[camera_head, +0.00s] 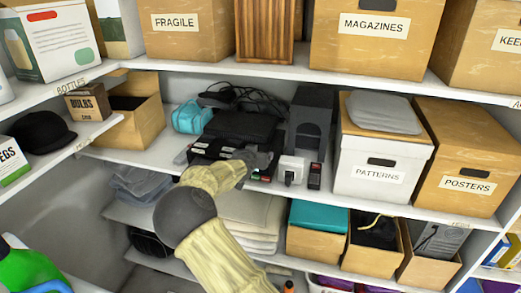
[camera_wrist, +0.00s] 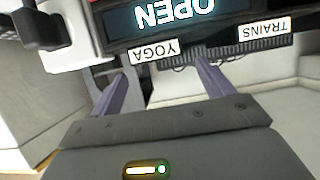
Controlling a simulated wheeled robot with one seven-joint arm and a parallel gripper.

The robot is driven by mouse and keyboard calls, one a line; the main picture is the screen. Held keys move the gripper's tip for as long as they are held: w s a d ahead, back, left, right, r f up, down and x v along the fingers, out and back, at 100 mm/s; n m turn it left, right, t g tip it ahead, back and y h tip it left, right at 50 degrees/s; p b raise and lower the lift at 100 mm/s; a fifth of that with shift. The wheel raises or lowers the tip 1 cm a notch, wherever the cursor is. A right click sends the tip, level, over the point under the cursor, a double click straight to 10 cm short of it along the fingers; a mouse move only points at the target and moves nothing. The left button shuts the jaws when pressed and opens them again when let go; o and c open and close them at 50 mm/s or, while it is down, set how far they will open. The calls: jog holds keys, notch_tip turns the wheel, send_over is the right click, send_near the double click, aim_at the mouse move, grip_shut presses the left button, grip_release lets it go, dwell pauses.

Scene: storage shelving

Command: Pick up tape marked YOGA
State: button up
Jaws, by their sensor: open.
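The YOGA tape is dark with a white label (camera_wrist: 153,52), which appears upside down in the wrist view. The YOGA label appears between the fingertips in the picture; contact cannot be told. In the head view my gripper (camera_head: 256,157) is at the middle shelf, in front of dark electronics (camera_head: 235,127). No tape label can be read there.
A lit OPEN sign (camera_wrist: 175,12) is close behind the labels. On the middle shelf are a dark grey tower (camera_head: 310,115), a white plug-like item (camera_head: 291,170) and a white PATTERNS box (camera_head: 380,150). Another shelf is above.

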aim_at(261, 150)
jog(key=shift+w+f, duration=0.15)
jog(key=shift+w, duration=0.05)
jog(key=shift+d, duration=0.1)
jog(key=shift+w+d+p, duration=0.25)
jog(key=shift+w+p, duration=0.4)
jog(key=shift+p, duration=0.15)
jog(key=p+x, duration=0.2)
jog(key=x, duration=0.1)
jog(key=shift+f, duration=0.1)
jog(key=shift+w+f, duration=0.25)
jog(key=shift+w, duration=0.05)
jog(key=c, duration=1.1)
